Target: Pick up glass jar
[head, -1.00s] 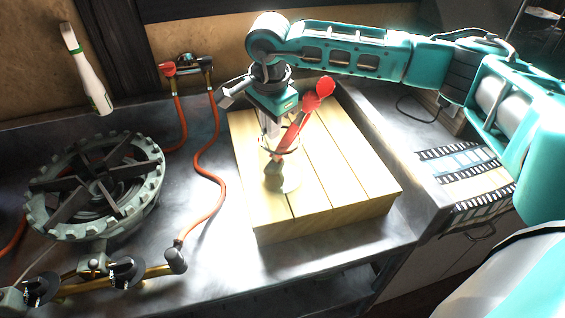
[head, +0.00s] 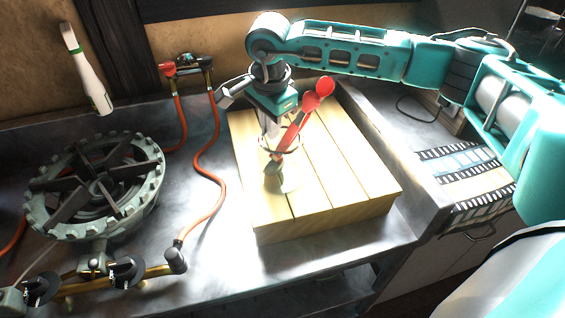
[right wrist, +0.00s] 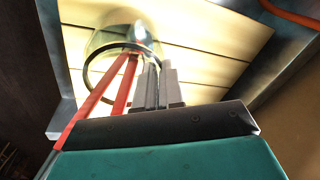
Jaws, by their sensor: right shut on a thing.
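The glass jar (head: 290,180) is clear and stands on the pale wooden board in the head view, with red utensils (head: 306,112) leaning out of its mouth. The jar also shows in the right wrist view (right wrist: 105,42), with its dark rim around the utensils' lower part. My right gripper (head: 271,132) points down at the jar's far side and is shut on the jar's rim. In the right wrist view its fingers (right wrist: 152,75) meet at the rim, beside the red utensils. My left gripper is not in view.
The wooden board (head: 350,185) lies on a metal counter (head: 210,255). A gas burner (head: 95,185) with a red hose (head: 205,165) stands to the left. A white bottle (head: 87,75) is at the back left. A film-strip patterned mat (head: 465,172) lies to the right.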

